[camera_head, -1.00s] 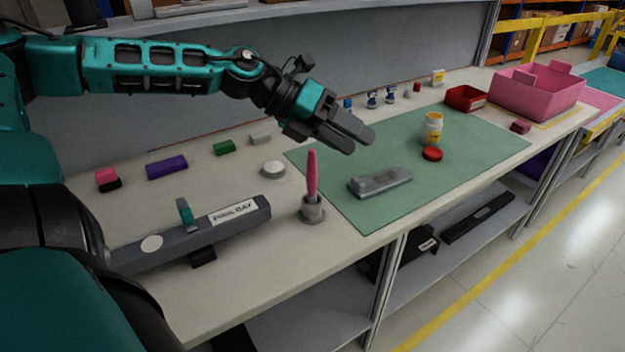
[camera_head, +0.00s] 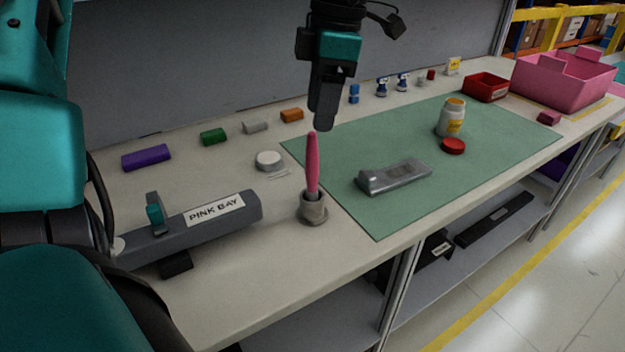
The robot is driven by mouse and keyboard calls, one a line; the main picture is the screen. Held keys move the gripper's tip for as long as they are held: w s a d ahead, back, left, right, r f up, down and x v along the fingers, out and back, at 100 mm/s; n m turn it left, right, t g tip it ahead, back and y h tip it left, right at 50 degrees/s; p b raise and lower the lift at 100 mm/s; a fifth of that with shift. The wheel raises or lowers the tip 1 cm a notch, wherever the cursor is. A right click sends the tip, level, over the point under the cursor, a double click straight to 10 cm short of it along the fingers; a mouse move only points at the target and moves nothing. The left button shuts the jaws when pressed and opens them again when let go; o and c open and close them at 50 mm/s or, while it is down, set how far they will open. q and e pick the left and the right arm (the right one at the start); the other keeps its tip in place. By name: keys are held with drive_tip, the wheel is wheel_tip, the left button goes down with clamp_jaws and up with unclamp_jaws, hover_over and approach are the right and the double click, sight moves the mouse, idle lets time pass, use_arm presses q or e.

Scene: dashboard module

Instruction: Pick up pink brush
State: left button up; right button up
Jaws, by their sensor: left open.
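The pink brush (camera_head: 312,165) stands upright in a small grey round holder (camera_head: 313,208) near the front left of the green mat. My left gripper (camera_head: 322,125) points down just above and behind the brush's top in the picture. It is open and empty; its fingers overlap each other from this angle, and I cannot tell the exact gap to the brush tip. My right gripper is not in view.
A grey bar labelled PINK BAY (camera_head: 215,210) lies left of the holder. A grey metal block (camera_head: 394,177), a jar (camera_head: 451,118) and a red lid (camera_head: 453,146) are on the green mat (camera_head: 400,215). A white disc (camera_head: 269,159) and coloured blocks sit behind.

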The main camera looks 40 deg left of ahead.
sight(316, 134)
use_arm(q)
drive_tip(key=f, duration=0.4)
drive_tip(key=shift+s+a+f, duration=0.1)
drive_tip(key=shift+s+a, duration=0.1)
drive_tip(key=shift+s, duration=0.05)
drive_tip(key=f, duration=0.3)
drive_tip(key=a+f, duration=0.1)
drive_tip(key=f, duration=0.1)
drive_tip(key=shift+s, duration=0.25)
drive_tip(key=shift+r, duration=0.1)
drive_tip(key=shift+c, duration=0.2)
clamp_jaws()
